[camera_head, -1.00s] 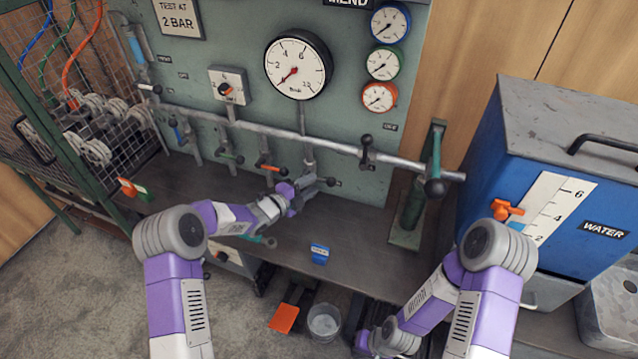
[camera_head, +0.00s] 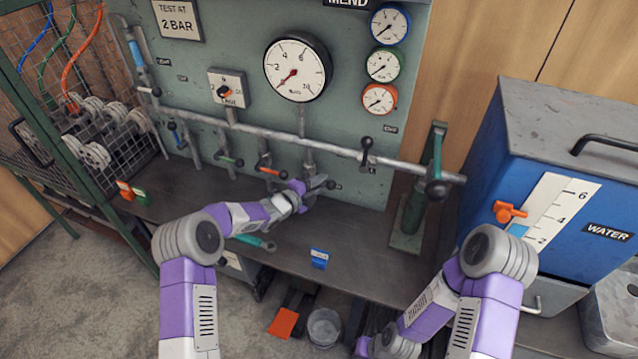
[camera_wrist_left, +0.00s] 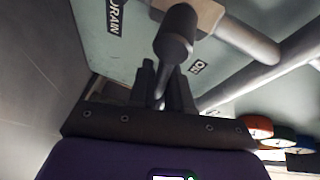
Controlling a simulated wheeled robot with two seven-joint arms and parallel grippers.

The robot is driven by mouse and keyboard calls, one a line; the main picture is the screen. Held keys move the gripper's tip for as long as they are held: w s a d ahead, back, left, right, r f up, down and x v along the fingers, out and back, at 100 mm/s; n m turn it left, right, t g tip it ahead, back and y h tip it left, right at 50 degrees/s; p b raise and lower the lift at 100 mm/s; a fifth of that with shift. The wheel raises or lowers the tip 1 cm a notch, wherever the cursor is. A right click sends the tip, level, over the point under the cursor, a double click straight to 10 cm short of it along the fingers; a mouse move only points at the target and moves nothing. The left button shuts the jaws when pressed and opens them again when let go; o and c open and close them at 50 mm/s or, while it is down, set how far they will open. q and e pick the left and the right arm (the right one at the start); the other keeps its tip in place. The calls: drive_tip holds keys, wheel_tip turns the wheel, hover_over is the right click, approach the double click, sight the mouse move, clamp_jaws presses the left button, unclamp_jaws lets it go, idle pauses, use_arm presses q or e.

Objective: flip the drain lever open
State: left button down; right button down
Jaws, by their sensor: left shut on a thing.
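The drain lever, with a black knob (camera_wrist_left: 174,32), shows in the left wrist view beside a DRAIN label (camera_wrist_left: 114,16) on the panel. My left gripper (camera_wrist_left: 162,88) is shut on the lever's thin stem, below the knob. In the head view the left gripper (camera_head: 307,190) is at the lower end of a short pipe stub under the long grey pipe (camera_head: 290,136). A dark knob (camera_head: 330,184) shows just right of it. The fingers hide most of the lever.
Other valve levers, one orange-handled (camera_head: 270,171), hang left of my gripper. A green stand (camera_head: 408,210) is on the bench at right. A green wrench (camera_head: 256,242) and a small blue box (camera_head: 319,258) lie on the bench. The blue water tank (camera_head: 575,205) stands farther right.

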use_arm(q)
drive_tip(key=n, duration=0.1)
drive_tip(key=r+n+t+h, duration=0.1)
drive_tip(key=n, duration=0.1)
drive_tip(key=a+r+n, duration=0.1)
drive_tip(key=n, duration=0.1)
drive_tip(key=shift+w+r+h, duration=0.15)
drive_tip(key=shift+h, duration=0.25)
drive_tip(key=c, duration=1.1)
unclamp_jaws()
drive_tip(key=shift+c, duration=0.2)
